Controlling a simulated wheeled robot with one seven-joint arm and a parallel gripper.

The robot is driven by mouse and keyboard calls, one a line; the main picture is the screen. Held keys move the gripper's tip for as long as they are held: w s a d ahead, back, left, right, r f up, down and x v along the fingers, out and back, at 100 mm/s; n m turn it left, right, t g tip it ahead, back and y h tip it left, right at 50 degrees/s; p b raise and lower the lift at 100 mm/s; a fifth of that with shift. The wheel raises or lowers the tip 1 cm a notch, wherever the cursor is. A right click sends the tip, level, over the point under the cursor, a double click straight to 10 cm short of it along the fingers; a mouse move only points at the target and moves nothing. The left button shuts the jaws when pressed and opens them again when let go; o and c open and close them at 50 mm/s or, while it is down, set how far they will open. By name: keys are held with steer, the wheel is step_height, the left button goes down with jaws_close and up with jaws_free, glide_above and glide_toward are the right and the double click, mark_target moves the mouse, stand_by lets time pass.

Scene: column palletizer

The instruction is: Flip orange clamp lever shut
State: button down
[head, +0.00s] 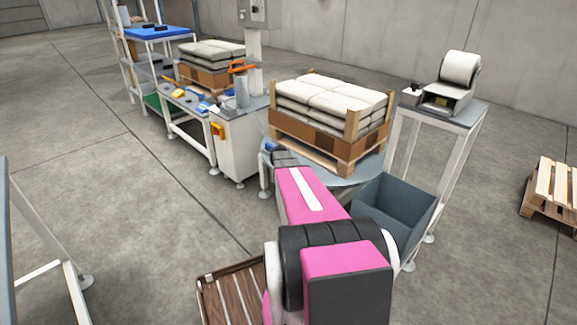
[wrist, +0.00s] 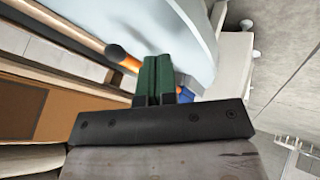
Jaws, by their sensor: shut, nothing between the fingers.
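My gripper (wrist: 157,80) shows in the wrist view as two green fingers set side by side, shut with nothing between them. An orange piece (wrist: 122,57) on a dark rod lies just left of the fingertips; it looks like a lever, but I cannot tell whether they touch. A blue part (wrist: 186,95) shows just right of the fingers. In the head view my pink arm reaches to the round grey table and hides most of the gripper.
A wooden pallet with a brown carton layer and white sacks (head: 332,100) stands on the round table (head: 352,182), close to my arm. A grey bin (head: 395,210) is at the right, before a printer stand (head: 462,118).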

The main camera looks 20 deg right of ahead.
steer(key=v, duration=1)
steer(key=shift+s+d, duration=0.35)
steer(key=shift+s, duration=0.05)
steer(key=shift+r, duration=0.1)
steer(key=s+a+r+g+y, duration=0.2)
steer(key=s+a+g+y, duration=0.3)
steer(key=s+a, duration=1.8)
steer(key=a, duration=0.3)
steer(key=shift+s, duration=0.2)
